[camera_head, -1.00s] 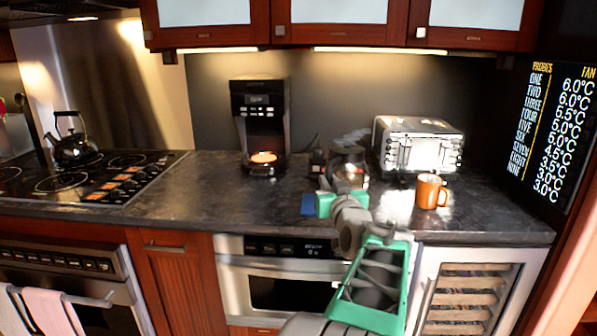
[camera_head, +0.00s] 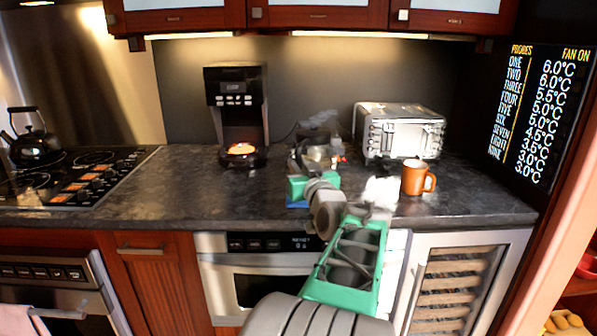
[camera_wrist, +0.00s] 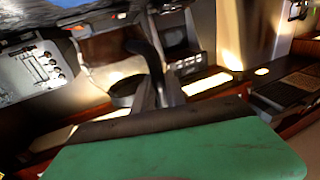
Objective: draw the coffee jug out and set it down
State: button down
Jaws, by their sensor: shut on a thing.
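The coffee jug (camera_head: 321,153) is a see-through pot with dark trim, standing out to the right of the black coffee maker (camera_head: 236,105). The maker's glowing orange hot plate (camera_head: 241,149) is bare. My gripper (camera_head: 312,172), with its green body, is shut on the jug's handle in front of the jug; the arm hides part of the contact. The wrist view is tilted and shows the jug (camera_wrist: 112,62) with its dark handle (camera_wrist: 150,55) between my fingers (camera_wrist: 158,92). Whether the jug's base touches the counter, I cannot tell.
A silver toaster (camera_head: 402,135) stands just right of the jug. An orange mug (camera_head: 415,178) stands near the counter's front right. A black kettle (camera_head: 37,143) sits on the stove at the left. The dark counter (camera_head: 185,188) is clear left of my gripper.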

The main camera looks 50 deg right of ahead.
jog(key=shift+s+n+t+y+b, duration=0.2)
jog(key=shift+n+t+y+b, duration=0.15)
jog(key=shift+b, duration=0.65)
notch_tip(320, 180, down, 5)
jog(key=b, duration=0.5)
jog(key=shift+r+b, duration=0.15)
jog(key=shift+b, duration=0.15)
jog(key=shift+a+b, duration=0.1)
jog(key=shift+b, duration=0.7)
jog(key=shift+f+b, duration=0.35)
jog(key=shift+b, duration=0.55)
